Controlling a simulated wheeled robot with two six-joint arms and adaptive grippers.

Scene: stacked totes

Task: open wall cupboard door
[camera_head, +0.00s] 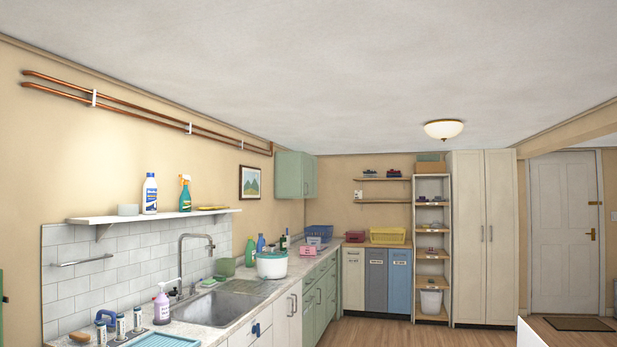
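A green wall cupboard (295,175) hangs high at the far end of the left wall, above the counter. Its doors look shut. A strip of another green surface (2,310) with a small dark part shows at the left picture edge; I cannot tell what it is. Neither of my grippers is in view.
A counter (255,292) with a sink (215,307), bottles and a white pot (272,265) runs along the left wall. A shelf (150,216) hangs above the sink. A tall cabinet (483,235) stands at the back.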

